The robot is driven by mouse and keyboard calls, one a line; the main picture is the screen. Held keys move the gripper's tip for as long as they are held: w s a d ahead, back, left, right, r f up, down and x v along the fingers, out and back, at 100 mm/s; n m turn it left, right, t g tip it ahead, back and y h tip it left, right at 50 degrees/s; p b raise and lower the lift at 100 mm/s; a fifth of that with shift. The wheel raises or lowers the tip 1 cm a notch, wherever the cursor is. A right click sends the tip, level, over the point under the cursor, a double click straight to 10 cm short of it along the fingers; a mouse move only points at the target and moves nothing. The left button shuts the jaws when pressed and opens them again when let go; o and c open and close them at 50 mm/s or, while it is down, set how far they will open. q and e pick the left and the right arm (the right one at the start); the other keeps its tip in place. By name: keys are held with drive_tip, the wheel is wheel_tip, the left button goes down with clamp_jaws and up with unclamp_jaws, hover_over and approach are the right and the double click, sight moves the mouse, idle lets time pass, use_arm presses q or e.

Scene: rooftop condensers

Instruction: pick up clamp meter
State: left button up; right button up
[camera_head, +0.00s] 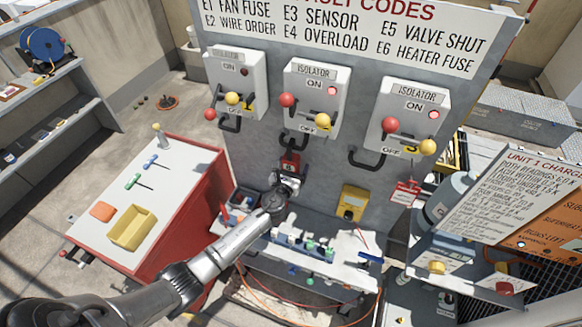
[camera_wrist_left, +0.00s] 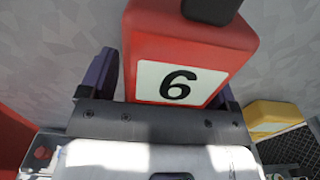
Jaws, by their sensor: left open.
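A red block-like thing (camera_head: 290,163) is on the grey panel, below the middle isolator. In the left wrist view the red block (camera_wrist_left: 190,45) bears a white label with a black 6 and a dark piece on top. My left gripper (camera_head: 288,180) is at its lower end, open, with dark fingers either side of the block; I cannot tell whether they touch it. A yellow device (camera_head: 352,203) with a dark face is to the right on the panel; a yellow thing (camera_wrist_left: 270,115) also shows at the wrist view's right. I cannot tell for certain which is the clamp meter.
A narrow bench (camera_head: 345,272) with several small parts lies below the panel. A red cabinet (camera_head: 183,235) with a yellow tray (camera_head: 132,228) stands left. Isolator boxes (camera_head: 311,95) with protruding handles are above my gripper. A sign board (camera_head: 530,200) is at right.

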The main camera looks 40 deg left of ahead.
sight(292, 161)
use_arm(q)
drive_tip(key=shift+c, duration=0.5)
drive_tip(key=c, duration=1.1)
drive_tip(key=shift+r+p, duration=0.85)
drive_tip(key=shift+r, duration=0.8)
drive_tip(key=shift+s+d+r, duration=0.15)
drive_tip(key=shift+s+r, duration=0.05)
drive_tip(key=shift+s, duration=0.1)
drive_tip(key=v, duration=1.6)
drive_tip(key=shift+s+f, duration=0.1)
drive_tip(key=shift+f, duration=0.1)
drive_tip(key=shift+c, duration=0.5)
drive_tip(key=shift+s+d+b, duration=0.2)
drive_tip(key=shift+s+b, duration=0.1)
drive_tip(key=shift+s, duration=0.3)
